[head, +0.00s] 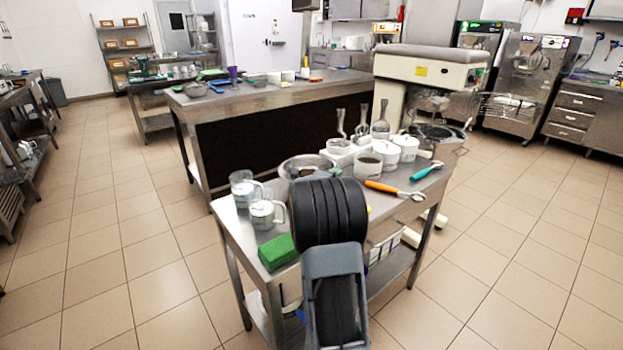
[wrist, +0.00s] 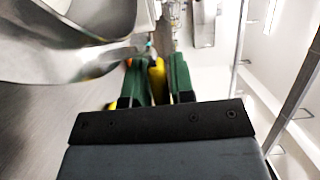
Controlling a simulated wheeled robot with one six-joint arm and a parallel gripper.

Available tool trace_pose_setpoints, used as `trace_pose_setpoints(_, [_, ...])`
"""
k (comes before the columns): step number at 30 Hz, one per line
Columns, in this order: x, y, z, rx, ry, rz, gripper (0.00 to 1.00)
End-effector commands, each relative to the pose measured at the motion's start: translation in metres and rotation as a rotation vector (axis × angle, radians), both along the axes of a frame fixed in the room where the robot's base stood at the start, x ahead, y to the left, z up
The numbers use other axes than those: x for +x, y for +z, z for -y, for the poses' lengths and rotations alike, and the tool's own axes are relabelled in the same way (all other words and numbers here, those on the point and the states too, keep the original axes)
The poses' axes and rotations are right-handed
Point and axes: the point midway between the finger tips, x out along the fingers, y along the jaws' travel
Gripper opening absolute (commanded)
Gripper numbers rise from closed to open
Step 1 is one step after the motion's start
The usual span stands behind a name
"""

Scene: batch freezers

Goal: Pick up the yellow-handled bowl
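In the head view, a shiny metal bowl (head: 306,163) sits on the near steel table, partly hidden behind my black wrist. My fingers are hidden there. A small yellow patch (head: 369,209) shows just right of the wrist. In the wrist view, the curved metal bowl (wrist: 75,40) fills the upper left. My gripper's green fingers (wrist: 158,80) stand close together on both sides of a yellow handle (wrist: 157,82), with no clear gap. Where the handle joins the bowl is not clear. I cannot tell whether the bowl is clear of the table.
The table (head: 238,232) also holds measuring jugs (head: 266,214), a green sponge (head: 277,251), white pots (head: 387,155), an orange-handled scoop (head: 394,189) and a teal-handled scoop (head: 425,171). A large mixer (head: 430,68) stands behind. The tiled floor to the left and right is clear.

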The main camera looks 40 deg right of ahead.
Motion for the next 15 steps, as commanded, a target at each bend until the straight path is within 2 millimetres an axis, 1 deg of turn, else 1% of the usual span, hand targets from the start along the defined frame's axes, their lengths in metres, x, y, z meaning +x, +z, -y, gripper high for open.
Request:
trace_pose_setpoints(1, [0.0, 0.0001, -0.0001, 0.0, 0.0, 0.0, 0.18])
trace_pose_setpoints(6, [0.0, 0.0001, -0.0002, 0.0, 0.0, 0.0, 0.02])
trace_pose_setpoints(7, [0.0, 0.0, -0.0002, 0.0, 0.0, 0.0, 0.0])
trace_pose_setpoints(14, [0.0, 0.0, -0.0002, 0.0, 0.0, 0.0, 0.0])
trace_pose_setpoints(15, [0.0001, 0.0025, 0.0, -0.004, -0.001, 0.006, 0.0])
